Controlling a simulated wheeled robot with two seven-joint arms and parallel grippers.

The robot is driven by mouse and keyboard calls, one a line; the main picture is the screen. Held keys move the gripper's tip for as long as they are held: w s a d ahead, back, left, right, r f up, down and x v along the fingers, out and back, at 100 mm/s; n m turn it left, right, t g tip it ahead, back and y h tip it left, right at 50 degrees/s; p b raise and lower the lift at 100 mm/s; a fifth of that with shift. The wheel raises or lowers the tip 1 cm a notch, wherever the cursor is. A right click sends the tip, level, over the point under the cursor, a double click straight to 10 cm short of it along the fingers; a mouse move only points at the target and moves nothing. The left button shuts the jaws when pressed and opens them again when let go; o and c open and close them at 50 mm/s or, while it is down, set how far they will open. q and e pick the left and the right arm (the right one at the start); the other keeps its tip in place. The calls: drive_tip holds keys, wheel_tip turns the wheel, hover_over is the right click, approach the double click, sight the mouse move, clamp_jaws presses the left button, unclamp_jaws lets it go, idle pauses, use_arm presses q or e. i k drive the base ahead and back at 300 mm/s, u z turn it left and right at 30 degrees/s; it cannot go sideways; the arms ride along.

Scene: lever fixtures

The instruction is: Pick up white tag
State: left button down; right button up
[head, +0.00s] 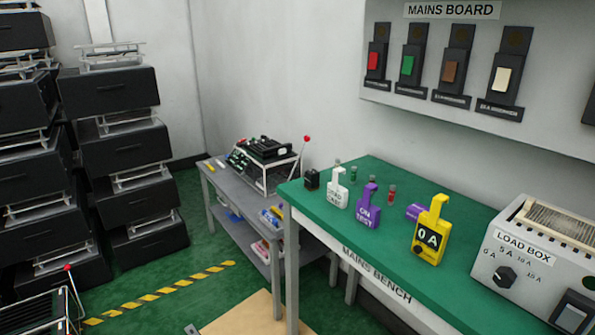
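The white tag (338,190) stands upright near the left end of the green-topped mains bench (400,264). It has a hook-shaped top and small dark lettering that is hard to read. Neither of my grippers shows in the head view.
A load box (535,262) fills the bench's right end. A grey side table (230,193) stands behind left. The mains board (475,60) hangs above.

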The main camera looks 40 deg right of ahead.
sight(337, 195)
drive_tip(key=i, duration=2.85)
drive_tip(key=z, duration=2.85)
drive_tip(key=i, duration=0.2)
drive_tip(key=z, duration=0.25)
